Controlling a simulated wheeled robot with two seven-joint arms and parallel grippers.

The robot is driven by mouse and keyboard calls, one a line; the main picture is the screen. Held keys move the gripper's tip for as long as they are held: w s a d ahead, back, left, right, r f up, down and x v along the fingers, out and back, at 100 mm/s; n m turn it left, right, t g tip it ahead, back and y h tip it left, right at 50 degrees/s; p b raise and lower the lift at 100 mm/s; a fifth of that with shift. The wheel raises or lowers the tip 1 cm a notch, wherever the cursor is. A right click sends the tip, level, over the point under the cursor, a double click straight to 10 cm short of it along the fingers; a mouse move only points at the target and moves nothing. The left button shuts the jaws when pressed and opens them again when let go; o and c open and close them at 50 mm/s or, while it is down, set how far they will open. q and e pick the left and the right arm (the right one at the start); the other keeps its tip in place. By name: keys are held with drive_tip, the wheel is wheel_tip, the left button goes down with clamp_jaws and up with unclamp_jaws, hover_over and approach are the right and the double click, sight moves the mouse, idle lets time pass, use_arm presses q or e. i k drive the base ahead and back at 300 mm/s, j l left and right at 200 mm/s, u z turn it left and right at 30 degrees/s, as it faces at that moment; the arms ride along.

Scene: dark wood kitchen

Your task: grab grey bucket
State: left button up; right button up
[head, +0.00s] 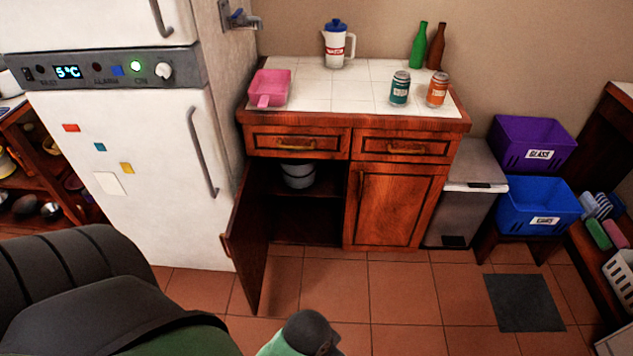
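The grey bucket (298,176) stands on the upper shelf inside the open left compartment of the wooden cabinet (395,205), below the left drawer. It is small and round, and its top is partly in shadow. The left cabinet door (249,240) is swung open toward me, and the right door is shut. Neither of my grippers shows. Dark and green parts of my own body fill the lower left and bottom middle, with no fingertips visible.
A white fridge (140,160) stands left of the cabinet. The counter holds a pink container (269,88), a jug (337,45), cans and bottles. A bin (470,195) and purple (532,143) and blue (540,205) crates are at right. The tiled floor (400,300) ahead is clear.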

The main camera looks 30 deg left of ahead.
sight(297, 174)
drive_tip(key=i+u, duration=0.1)
drive_tip(key=u, duration=0.35)
drive_tip(key=i+l+u, duration=0.1)
drive_tip(key=u, duration=0.35)
drive_tip(key=i+l+u, duration=0.15)
drive_tip(key=l, duration=0.25)
drive_tip(key=i+l+u, duration=0.15)
drive_tip(key=l, duration=0.3)
drive_tip(key=i+l+u, duration=0.15)
drive_tip(key=l, duration=0.3)
drive_tip(key=i+l+u, duration=0.1)
drive_tip(key=l, duration=0.35)
drive_tip(key=i+l+u, duration=0.15)
drive_tip(key=l, duration=0.35)
drive_tip(key=i+l+u, duration=0.15)
drive_tip(key=l, duration=0.35)
drive_tip(key=i+l, duration=0.1)
drive_tip(key=l, duration=0.3)
drive_tip(key=i+l, duration=0.1)
drive_tip(key=l, duration=0.3)
